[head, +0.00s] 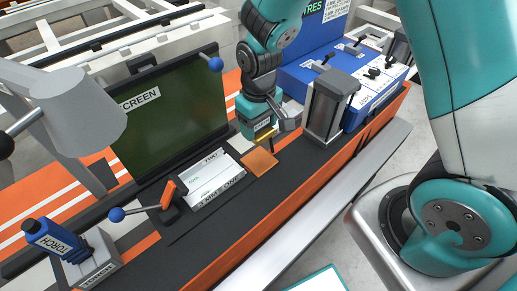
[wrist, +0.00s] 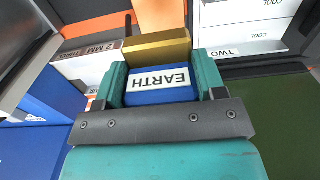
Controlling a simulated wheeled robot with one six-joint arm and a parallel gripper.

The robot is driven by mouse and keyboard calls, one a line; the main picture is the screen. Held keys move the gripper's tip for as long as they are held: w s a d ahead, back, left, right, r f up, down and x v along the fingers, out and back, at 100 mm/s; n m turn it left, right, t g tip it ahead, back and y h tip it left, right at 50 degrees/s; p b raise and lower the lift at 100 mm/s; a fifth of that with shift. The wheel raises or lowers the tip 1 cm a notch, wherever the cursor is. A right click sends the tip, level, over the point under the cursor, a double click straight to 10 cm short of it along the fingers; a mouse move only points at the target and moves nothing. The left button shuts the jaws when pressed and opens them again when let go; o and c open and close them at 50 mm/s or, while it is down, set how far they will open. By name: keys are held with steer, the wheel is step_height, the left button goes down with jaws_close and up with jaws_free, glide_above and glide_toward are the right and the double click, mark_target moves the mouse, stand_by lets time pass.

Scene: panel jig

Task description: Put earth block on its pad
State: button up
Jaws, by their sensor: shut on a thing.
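My gripper (wrist: 160,82) is shut on the earth block (wrist: 160,96), a blue block with a white EARTH label and a brass-coloured end. In the head view, my gripper (head: 266,136) points down over the dark bench top, with a little of the brass showing below it. A plain orange-brown square pad (head: 259,162) lies just in front of it and also shows beyond the block in the wrist view (wrist: 160,14). Neither pad shows a readable label.
A white labelled panel block (head: 215,180) lies left of the pads, with a red-handled clamp (head: 168,194) beside it. A dark green screen (head: 170,110) stands behind. A grey upright box (head: 328,105) stands close on the right. A torch (head: 55,238) sits at the front left.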

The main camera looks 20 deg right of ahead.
mark_target(259, 160)
step_height(259, 160, down, 10)
steer(key=shift+f+p, duration=0.15)
steer(key=shift+p, duration=0.2)
steer(key=shift+f, duration=0.2)
steer(key=o, duration=1.2)
steer(key=shift+r, duration=0.15)
